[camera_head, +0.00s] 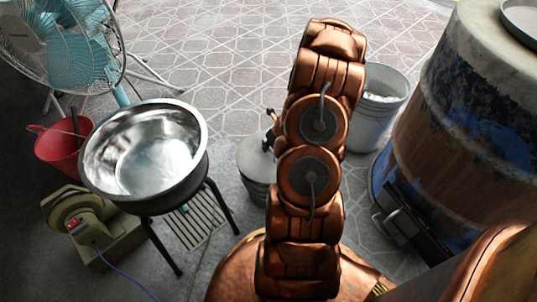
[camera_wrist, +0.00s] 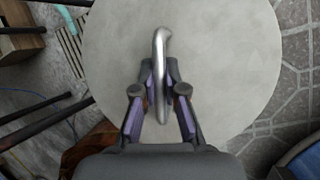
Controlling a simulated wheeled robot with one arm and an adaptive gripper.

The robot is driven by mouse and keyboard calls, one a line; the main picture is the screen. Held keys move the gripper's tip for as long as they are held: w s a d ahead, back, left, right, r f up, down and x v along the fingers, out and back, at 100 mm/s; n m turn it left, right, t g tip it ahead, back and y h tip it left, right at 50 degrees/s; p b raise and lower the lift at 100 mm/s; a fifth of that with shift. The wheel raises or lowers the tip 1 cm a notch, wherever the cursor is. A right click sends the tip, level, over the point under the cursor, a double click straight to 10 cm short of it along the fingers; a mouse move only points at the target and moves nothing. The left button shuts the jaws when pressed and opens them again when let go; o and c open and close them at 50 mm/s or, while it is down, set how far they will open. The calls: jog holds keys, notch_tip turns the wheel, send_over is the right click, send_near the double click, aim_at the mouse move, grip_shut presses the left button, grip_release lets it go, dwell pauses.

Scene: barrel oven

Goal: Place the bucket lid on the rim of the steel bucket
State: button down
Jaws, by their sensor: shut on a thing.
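The bucket lid is a round, flat grey disc (camera_wrist: 215,60) that fills the middle of the wrist view. Its curved metal handle (camera_wrist: 161,45) stands up between my fingers. My gripper (camera_wrist: 160,95) is shut on this handle.
A large steel basin (camera_head: 144,155) on a black-legged stand is left of the bucket. A blower (camera_head: 80,217), red bucket (camera_head: 58,148) and fan (camera_head: 65,45) stand farther left. A grey pail (camera_head: 376,115) and the barrel oven (camera_head: 465,120) are right. Tiled floor behind is open.

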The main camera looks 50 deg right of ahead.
aim_at(267, 153)
notch_tip(267, 153, down, 3)
jog(key=shift+f+b, duration=0.15)
jog(key=shift+b, duration=0.9)
jog(key=c, duration=1.7)
grip_release()
jog(key=o, duration=0.5)
jog(key=shift+c, duration=0.2)
